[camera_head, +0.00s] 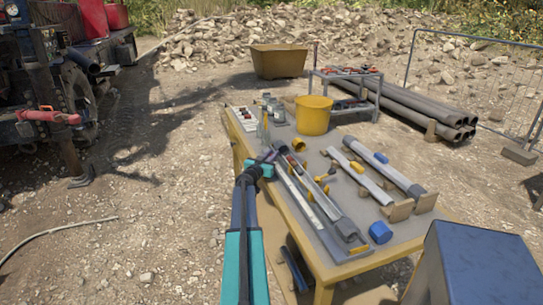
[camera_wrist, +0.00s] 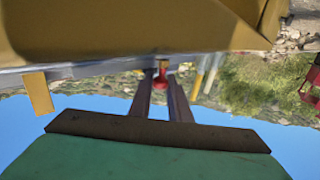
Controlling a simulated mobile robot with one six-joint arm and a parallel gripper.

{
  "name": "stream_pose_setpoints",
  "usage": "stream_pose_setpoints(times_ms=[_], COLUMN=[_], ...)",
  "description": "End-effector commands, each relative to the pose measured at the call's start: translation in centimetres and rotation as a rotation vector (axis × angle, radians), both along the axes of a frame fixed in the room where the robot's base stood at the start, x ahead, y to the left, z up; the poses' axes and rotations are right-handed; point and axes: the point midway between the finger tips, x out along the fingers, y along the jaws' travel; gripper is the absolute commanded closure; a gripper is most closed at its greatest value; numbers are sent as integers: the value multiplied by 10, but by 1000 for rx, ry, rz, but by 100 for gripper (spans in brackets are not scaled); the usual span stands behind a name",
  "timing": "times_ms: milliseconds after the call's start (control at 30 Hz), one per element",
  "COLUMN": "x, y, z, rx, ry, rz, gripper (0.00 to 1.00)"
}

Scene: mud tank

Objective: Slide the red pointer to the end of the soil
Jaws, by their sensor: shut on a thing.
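In the wrist view, a small red piece (camera_wrist: 160,78), which looks like the red pointer, sits between the two fingertips of my gripper (camera_wrist: 161,84). The fingers are closed in on it. In the head view my gripper (camera_head: 267,158) is at the left edge of the work table, by the far end of a long grey trough (camera_head: 330,240). The pointer cannot be made out there. A pale strip runs along the trough. The soil and its end are too small to tell apart in the head view.
The table (camera_head: 285,228) has a yellow frame and grey top. A yellow bucket (camera_head: 313,116), bottles (camera_head: 268,108), two pale tubes on brown blocks (camera_head: 398,211) and a blue cap (camera_head: 380,232) stand on it. A dark blue box (camera_head: 478,265) is at front right.

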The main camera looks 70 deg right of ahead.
Motion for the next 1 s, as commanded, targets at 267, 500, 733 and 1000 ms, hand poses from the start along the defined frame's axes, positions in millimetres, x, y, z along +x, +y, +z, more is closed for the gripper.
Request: stream_pose_setpoints(times_ms=[267,500,733,1000], x=[-17,-33,-46,-49], y=[22,42,59,63], z=[2,1,1,-1], rx=[1,2,2,1], ry=[1,1,1,0], rz=[0,1,2,4], gripper=[100,100,100,100])
